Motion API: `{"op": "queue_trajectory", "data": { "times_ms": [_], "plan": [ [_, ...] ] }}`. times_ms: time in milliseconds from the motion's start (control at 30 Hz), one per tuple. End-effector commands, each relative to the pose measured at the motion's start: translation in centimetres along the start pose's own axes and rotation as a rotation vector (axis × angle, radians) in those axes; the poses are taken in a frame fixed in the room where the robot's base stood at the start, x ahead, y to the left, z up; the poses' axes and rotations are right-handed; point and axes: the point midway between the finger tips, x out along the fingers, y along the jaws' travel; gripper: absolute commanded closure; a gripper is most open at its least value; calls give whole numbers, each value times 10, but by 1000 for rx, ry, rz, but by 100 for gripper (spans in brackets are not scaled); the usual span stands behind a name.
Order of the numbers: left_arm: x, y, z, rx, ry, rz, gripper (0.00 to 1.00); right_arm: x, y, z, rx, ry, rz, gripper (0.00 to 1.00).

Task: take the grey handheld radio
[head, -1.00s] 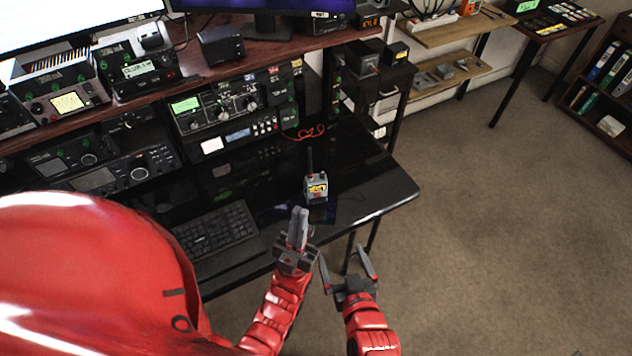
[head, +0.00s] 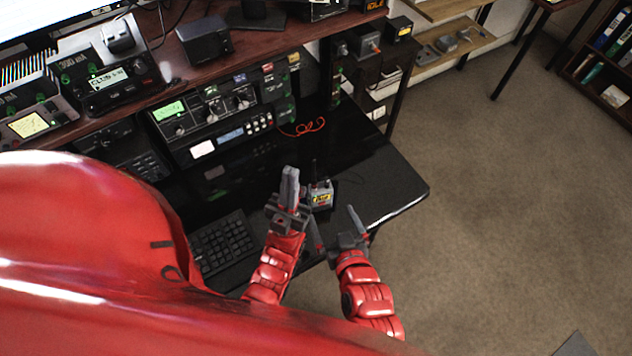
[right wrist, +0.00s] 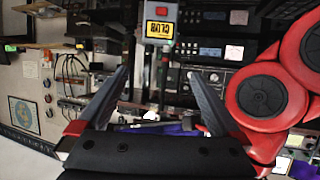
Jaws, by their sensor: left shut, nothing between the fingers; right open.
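The grey handheld radio (head: 321,196) stands upright on the black desk, with a dark antenna and a yellow display. In the right wrist view the radio (right wrist: 160,24) shows at the top middle, beyond the fingertips and between their lines. My right gripper (head: 332,228) is open and empty, in front of the radio near the desk's front edge; its fingers (right wrist: 160,85) are spread wide in the right wrist view. My left gripper (head: 290,178) is shut and empty, just left of the radio in the head view. Contact with the radio cannot be seen.
A keyboard (head: 222,243) lies on the black desk (head: 385,185) left of the grippers. Radio sets (head: 215,115) stand behind, below a wooden shelf. A red cable (head: 303,127) lies behind the radio. The desk right of the radio is clear.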

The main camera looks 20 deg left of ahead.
Motion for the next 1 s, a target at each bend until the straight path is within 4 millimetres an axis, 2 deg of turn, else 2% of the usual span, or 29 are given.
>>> {"op": "queue_trajectory", "data": {
  "times_ms": [133,600,733,1000],
  "plan": [
    [2,0,0,0,0,0,100,21,2,-2,2,3,5,0],
    [27,-1,-5,0,0,0,100,100,2,-3,0,-1,1,0],
    [30,-1,-5,0,0,0,100,113,1,-2,0,1,2,0],
    [37,-2,-6,0,0,0,100,124,1,-1,0,-3,0,0]
  ]
}}
